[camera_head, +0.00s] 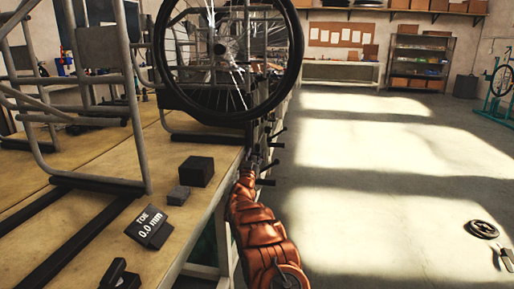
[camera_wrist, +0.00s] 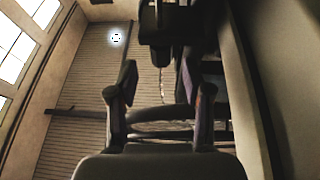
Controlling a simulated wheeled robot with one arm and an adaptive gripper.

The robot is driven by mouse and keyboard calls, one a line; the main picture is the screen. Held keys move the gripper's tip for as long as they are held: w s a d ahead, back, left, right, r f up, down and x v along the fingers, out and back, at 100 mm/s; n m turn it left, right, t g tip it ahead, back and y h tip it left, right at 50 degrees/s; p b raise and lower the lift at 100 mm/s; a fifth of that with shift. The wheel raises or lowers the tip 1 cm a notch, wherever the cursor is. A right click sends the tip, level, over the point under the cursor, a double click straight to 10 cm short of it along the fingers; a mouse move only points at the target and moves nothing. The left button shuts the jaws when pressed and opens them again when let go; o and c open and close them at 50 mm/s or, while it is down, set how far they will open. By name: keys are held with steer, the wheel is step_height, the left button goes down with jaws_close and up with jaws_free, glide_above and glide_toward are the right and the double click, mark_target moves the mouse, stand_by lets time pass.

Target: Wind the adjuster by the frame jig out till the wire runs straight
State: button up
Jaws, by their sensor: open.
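My gripper (camera_head: 256,165) is at the bench's right edge, below a spoked wheel, and is small and partly hidden in the head view. In the wrist view my gripper (camera_wrist: 157,95) has its two fingers spread with nothing between the tips. A dark blocky part with a stubby cylinder (camera_wrist: 163,48) hangs just beyond the fingers; I cannot tell whether it is the adjuster. A thin pale line (camera_wrist: 163,86) shows between the fingers, perhaps the wire; its full run is hidden. A grey tubular frame (camera_head: 138,95) stands on the bench at left; I cannot make out the jig for certain.
The wheel (camera_head: 298,60) stands upright above the bench edge. Dark handles (camera_head: 277,133) jut out there, close to my gripper. Dark blocks (camera_head: 197,171) and a display reading "TOE 0.0 mm" (camera_head: 150,227) lie on the wooden bench (camera_head: 190,226). The floor at right is mostly clear.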

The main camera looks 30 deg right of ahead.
mark_target(257, 148)
steer(key=shift+x, duration=1.5)
steer(key=shift+w+d+r, duration=0.15)
steer(key=shift+w+d, duration=0.2)
steer(key=shift+w, duration=0.05)
steer(key=shift+w+d+r, duration=0.2)
steer(key=shift+w+d, duration=0.05)
steer(key=shift+d, duration=0.05)
steer(key=shift+w+r, duration=0.1)
jaws_close()
